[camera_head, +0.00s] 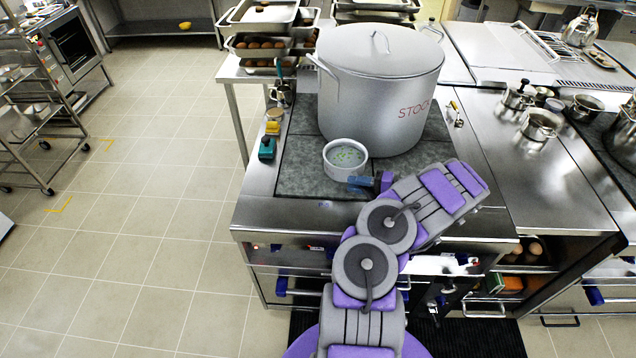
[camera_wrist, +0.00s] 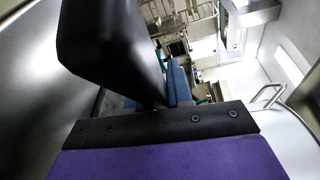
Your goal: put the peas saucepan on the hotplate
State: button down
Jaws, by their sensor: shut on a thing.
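The peas saucepan (camera_head: 345,160) is a small pale metal pan with green peas in liquid. It is upright over the front of the dark grey hotplate (camera_head: 305,172), in front of the big stockpot (camera_head: 380,85) marked STOCK. Whether its base touches the plate I cannot tell. My gripper (camera_head: 376,183) is at the pan's right front, shut on its blue handle (camera_head: 358,184). In the wrist view a black finger fills the upper left, and a blue strip, apparently the handle (camera_wrist: 178,82), shows beside it. The pan's bowl is not clear there.
The stockpot takes up most of the hotplate's back and right. Small bottles (camera_head: 267,148) stand along the left edge. Egg trays (camera_head: 262,45) are behind left. Steel counter (camera_head: 500,150) lies to the right, with several pans (camera_head: 541,124) farther right.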

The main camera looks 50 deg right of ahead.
jog(key=w+a+f, duration=0.1)
jog(key=w+a, duration=0.2)
jog(key=w+a+f+b, duration=0.1)
jog(key=w+a+f, duration=0.1)
jog(key=w, duration=0.2)
jog(key=w+a+f+b, duration=0.1)
jog(key=w+a, duration=0.2)
jog(key=shift+w+a+f, duration=0.2)
jog(key=shift+a+f, duration=0.1)
jog(key=shift+f, duration=0.1)
jog(key=c, duration=1)
grip_release()
jog(key=p+v, duration=0.1)
jog(key=v, duration=1.1)
jog(key=shift+s, duration=0.1)
